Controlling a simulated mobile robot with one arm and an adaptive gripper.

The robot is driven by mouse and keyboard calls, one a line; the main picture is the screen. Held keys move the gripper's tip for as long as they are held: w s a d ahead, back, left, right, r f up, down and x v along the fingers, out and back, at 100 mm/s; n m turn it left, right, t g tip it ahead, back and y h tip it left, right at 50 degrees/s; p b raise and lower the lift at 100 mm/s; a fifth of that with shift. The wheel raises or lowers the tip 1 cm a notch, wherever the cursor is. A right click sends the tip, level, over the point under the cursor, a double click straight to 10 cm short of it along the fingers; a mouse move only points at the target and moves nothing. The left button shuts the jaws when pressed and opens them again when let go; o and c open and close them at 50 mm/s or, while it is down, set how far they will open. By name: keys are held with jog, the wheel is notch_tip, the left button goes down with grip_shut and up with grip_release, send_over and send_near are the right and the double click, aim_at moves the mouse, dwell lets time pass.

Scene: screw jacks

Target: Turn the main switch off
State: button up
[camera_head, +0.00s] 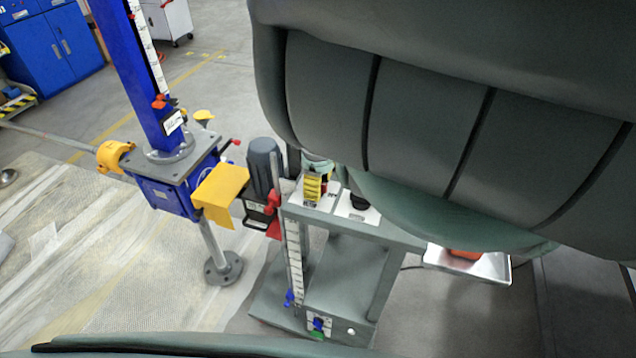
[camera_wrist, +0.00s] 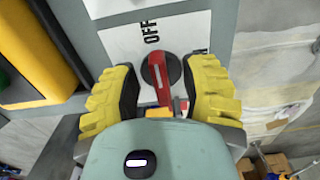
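The main switch (camera_wrist: 158,75) shows in the wrist view as a red bar handle on a round black base, mounted on a white plate (camera_wrist: 118,43). The word OFF is printed above the knob, and another marking at its right is mostly hidden by a finger. The handle runs nearly up and down in the picture, its lower end near my palm. My gripper (camera_wrist: 162,80) is open, one yellow ridged finger on each side of the knob, with a gap visible at the left. In the head view one yellow finger of my gripper (camera_head: 312,188) shows over the stand's top; my arm hides much there.
The grey stand (camera_head: 345,270) carries a second plate with a black knob (camera_head: 359,202) close to the right of my gripper. A grey motor (camera_head: 263,165) and a blue screw jack (camera_head: 165,190) with yellow covers stand to the left. A metal tray (camera_head: 490,265) is at right.

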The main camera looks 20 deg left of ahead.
jog(key=shift+r, duration=0.1)
notch_tip(320, 180, up, 5)
jog(key=shift+w+d+f, duration=0.1)
jog(key=shift+r, duration=1.3)
